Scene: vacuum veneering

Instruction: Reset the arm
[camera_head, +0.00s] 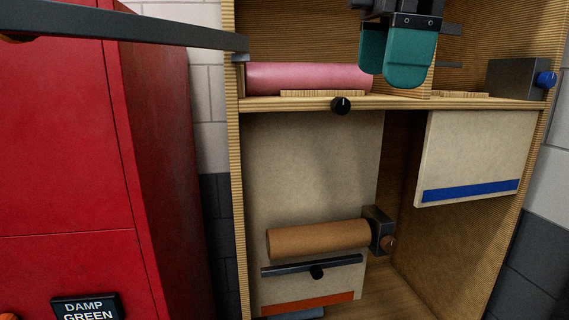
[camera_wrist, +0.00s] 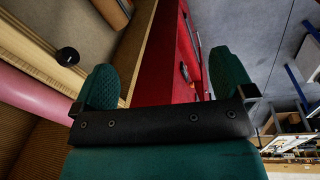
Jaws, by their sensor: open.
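My gripper (camera_head: 388,72) has two teal fingers. In the head view it hangs at the top, in front of the wooden cabinet's upper compartment, to the right of and partly overlapping the end of a pink roll (camera_head: 300,77). In the wrist view my gripper (camera_wrist: 165,78) shows its fingers spread wide apart, with nothing between them but the red cabinet behind. The pink roll also shows at the left of the wrist view (camera_wrist: 32,98). Whether a finger touches the roll cannot be told.
The wooden cabinet's shelf edge (camera_head: 430,103) carries a black knob (camera_head: 340,105). Below are a brown roll (camera_head: 318,239) and a pale panel with a blue strip (camera_head: 470,190). A red cabinet (camera_head: 65,140) stands left. A dark bar (camera_head: 130,28) crosses the upper left.

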